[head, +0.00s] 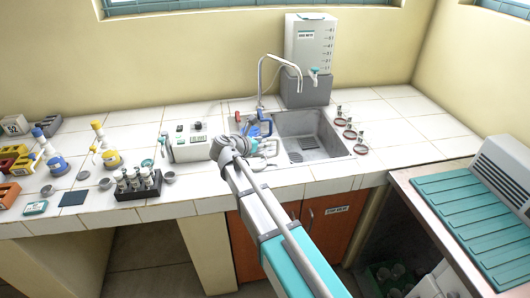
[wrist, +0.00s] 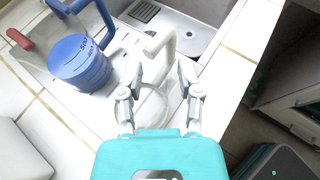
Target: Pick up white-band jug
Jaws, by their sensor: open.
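In the wrist view, the white-band jug (wrist: 158,48) shows a white handle and a clear body that is hard to make out on the white tiles. My gripper (wrist: 160,76) is open, with one finger on each side of the clear body; I cannot tell whether they touch it. A blue-band jug (wrist: 80,62) with a blue handle stands to the left. A red-handled jug (wrist: 20,38) is at the far left, partly cut off. In the head view, my gripper (head: 258,148) is at the counter left of the sink, and the white-band jug is hard to make out there.
The sink (head: 310,135) with its tall tap (head: 262,75) lies just right of the jugs. A white device (head: 188,142) stands to the left. Several small flasks (head: 349,130) stand right of the sink. A vial rack (head: 138,187) is at the counter's front left.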

